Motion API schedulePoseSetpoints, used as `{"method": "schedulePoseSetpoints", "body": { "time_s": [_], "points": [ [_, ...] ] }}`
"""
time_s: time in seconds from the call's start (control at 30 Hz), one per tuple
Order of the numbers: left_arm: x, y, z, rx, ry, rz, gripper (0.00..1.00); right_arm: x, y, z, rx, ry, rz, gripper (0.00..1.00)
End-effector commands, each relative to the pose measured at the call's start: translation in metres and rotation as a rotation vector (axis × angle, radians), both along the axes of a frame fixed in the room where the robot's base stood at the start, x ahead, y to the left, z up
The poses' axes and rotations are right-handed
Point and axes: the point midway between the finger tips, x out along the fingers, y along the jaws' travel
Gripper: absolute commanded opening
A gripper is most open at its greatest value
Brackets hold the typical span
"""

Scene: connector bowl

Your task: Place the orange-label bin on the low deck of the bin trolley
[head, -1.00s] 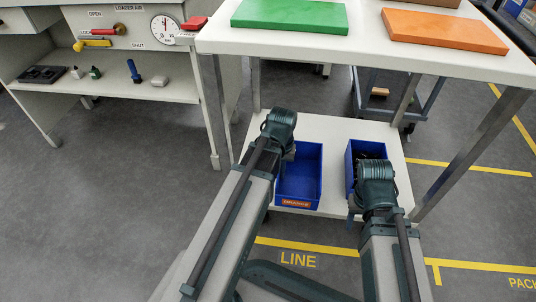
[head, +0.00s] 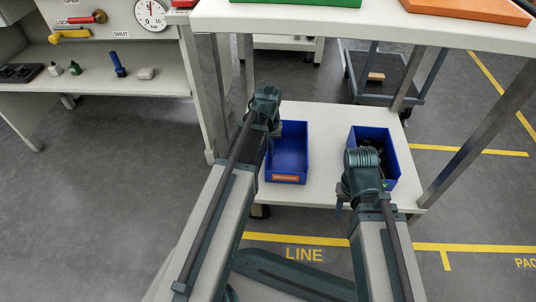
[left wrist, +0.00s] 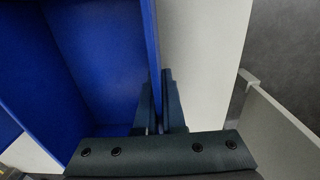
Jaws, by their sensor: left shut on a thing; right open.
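The orange-label bin (head: 287,150) is an open blue box, empty inside, with an orange label on its front face. It sits upright over the low white deck (head: 325,190) of the trolley, left of another blue bin. I cannot tell whether its base touches the deck. My left gripper (head: 272,132) is shut on the bin's left wall; in the left wrist view the fingers (left wrist: 160,105) pinch the blue wall, with white surface beside it. My right gripper (head: 360,172) is open beside the other bin; its fingertips are mostly hidden.
The other blue bin (head: 390,150) holds dark parts and has a green mark. The white upper top (head: 380,28) carries green and orange boards above the deck. Grey legs (head: 480,130) stand right. A bench (head: 110,87) stands left, and a blue-framed cart (head: 385,80) behind.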

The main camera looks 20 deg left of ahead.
Motion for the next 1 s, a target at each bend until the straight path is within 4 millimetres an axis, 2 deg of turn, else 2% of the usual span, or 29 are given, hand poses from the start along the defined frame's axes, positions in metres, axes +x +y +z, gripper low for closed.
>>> {"method": "schedulePoseSetpoints", "body": {
  "time_s": [0.37,0.57,1.0],
  "points": [
    [-0.0001,0.0,-0.0051,0.0,0.0,0.0,0.0,0.0,0.0,-0.0051,0.0,0.0,0.0,0.5],
    [-0.0001,0.0,-0.0041,0.0,0.0,0.0,0.36,0.0,0.0,-0.0041,0.0,0.0,0.0,0.5],
    [-0.0001,0.0,0.0005,0.0,0.0,0.0,0.36,0.0,0.0001,0.0005,0.0,0.0,0.0,0.5]
  ]
}}
